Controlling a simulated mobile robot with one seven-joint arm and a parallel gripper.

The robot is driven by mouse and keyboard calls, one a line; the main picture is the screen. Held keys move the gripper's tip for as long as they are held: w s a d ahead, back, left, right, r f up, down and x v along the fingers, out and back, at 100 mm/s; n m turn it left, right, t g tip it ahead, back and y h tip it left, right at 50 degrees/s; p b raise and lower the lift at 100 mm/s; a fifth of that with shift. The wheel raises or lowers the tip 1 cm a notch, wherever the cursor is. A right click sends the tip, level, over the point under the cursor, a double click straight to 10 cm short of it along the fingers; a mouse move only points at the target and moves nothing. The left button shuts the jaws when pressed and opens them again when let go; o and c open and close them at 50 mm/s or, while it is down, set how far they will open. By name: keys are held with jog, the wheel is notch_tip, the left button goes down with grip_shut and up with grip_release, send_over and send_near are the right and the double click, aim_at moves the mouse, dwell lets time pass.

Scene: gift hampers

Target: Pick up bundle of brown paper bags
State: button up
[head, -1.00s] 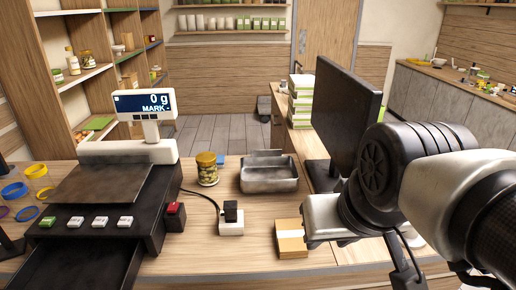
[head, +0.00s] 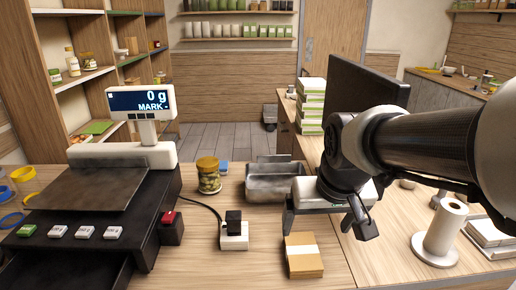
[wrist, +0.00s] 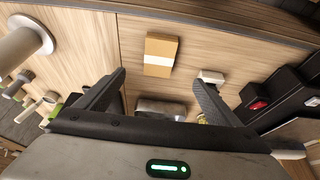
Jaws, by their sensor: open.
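The bundle of brown paper bags (head: 303,256) lies flat near the front of the wooden counter, with a white band around its middle. The wrist view shows the bundle (wrist: 160,56) beyond the fingertips, roughly midway between them. My gripper (head: 326,222) is open and empty, above the counter and behind the bundle in the head view. Both fingers (wrist: 158,78) show spread apart in the wrist view, with a gap to the bundle.
A metal tray (head: 275,185) stands behind the bundle. A small black and white device (head: 233,238) sits to its left, beside the scale (head: 120,150). A paper roll on a stand (head: 441,235) is to the right. A monitor (head: 370,90) rises behind my arm.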

jog(key=b, duration=0.1)
send_near(303, 250)
notch_tip(303, 250, down, 3)
jog(key=shift+w+a+r, duration=0.1)
jog(key=shift+w+a, duration=0.05)
jog(key=shift+w+b+x, duration=0.15)
jog(key=shift+b+x, duration=0.15)
jog(key=shift+x, duration=1.25)
jog(key=shift+w+b+x, duration=0.15)
jog(key=shift+b+x, duration=0.1)
jog(key=shift+x, duration=1.3)
jog(key=shift+r, duration=0.15)
jog(key=shift+c, duration=0.3)
jog(key=c, duration=1.2)
jog(key=shift+r, duration=0.1)
